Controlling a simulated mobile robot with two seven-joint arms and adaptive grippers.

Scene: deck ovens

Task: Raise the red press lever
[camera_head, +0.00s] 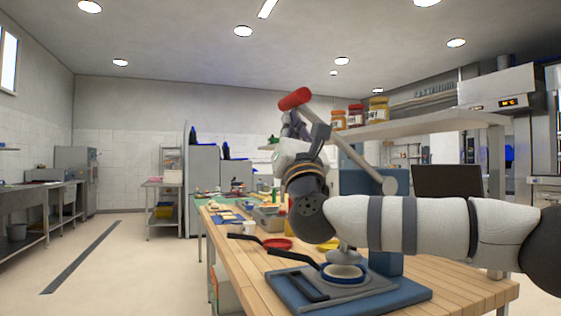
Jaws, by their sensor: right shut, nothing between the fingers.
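The red press lever has a red cylindrical grip (295,99) at its upper end. Its grey rod (352,152) slopes down to the right to a round pivot on the blue press (362,181). The lever points up and to the left. My right gripper (293,122) is just below the red grip, shut with nothing between its fingers. I cannot tell whether it touches the grip. My right arm comes in from the right and hides much of the press column. My left gripper is not in view.
The press base (408,291) stands on a wooden worktable (465,292) with a white round plate piece above it. A shelf (425,124) holds several jars. Open floor lies to the left.

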